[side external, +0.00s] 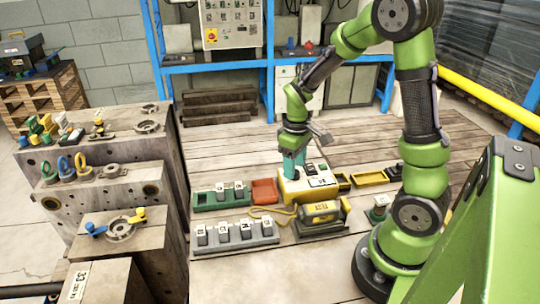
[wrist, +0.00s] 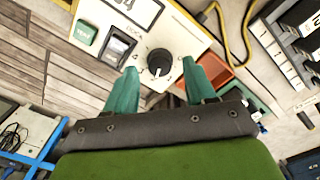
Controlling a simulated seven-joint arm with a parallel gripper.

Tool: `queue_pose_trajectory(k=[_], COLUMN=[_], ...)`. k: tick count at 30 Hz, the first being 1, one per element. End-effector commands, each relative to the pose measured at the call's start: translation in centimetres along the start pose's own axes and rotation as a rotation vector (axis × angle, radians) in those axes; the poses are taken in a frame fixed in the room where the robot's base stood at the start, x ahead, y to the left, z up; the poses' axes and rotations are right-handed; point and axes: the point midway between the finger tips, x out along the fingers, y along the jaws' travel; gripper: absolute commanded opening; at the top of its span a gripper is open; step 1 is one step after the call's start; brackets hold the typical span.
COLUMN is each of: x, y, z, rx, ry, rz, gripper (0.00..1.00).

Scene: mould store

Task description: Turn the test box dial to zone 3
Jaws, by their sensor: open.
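The test box (side external: 295,192) is yellow with a cream top and stands on the plank table; its top panel fills the upper middle of the wrist view (wrist: 185,28). Its dial (wrist: 160,62) is a round black knob with a white mark pointing toward my gripper; the zone marks around it are too small to read. My gripper (side external: 291,174) is over the box's left end. In the wrist view my gripper (wrist: 159,67) is open, with its teal fingers on either side of the dial; I cannot tell whether they touch it. A black switch (wrist: 113,50) and a green button (wrist: 83,33) are beside the dial.
A red tray (side external: 264,191) and a green tray (side external: 221,198) are left of the box. A grey rack of blocks (side external: 235,240) and a yellow device (side external: 319,215) with a cable are in front. Yellow trays (side external: 370,177) lie right. The planks behind are clear.

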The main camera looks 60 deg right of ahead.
Motion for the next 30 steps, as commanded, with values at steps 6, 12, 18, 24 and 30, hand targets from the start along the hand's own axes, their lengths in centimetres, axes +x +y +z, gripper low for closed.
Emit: queue_pose_trajectory(k=[6, 12, 18, 24, 30], x=[1.17, 1.18, 1.15, 1.14, 1.12], y=[0.00, -0.01, -0.01, -0.01, -0.01], z=[0.00, -0.01, -0.01, -0.02, -0.02], rx=[0.000, 0.000, 0.000, 0.000, 0.014], ry=[0.001, 0.001, 0.001, 0.001, 0.001], rz=[0.001, 0.000, 0.000, 0.000, 0.000], gripper=[0.55, 0.55, 0.29, 0.00, 0.00])
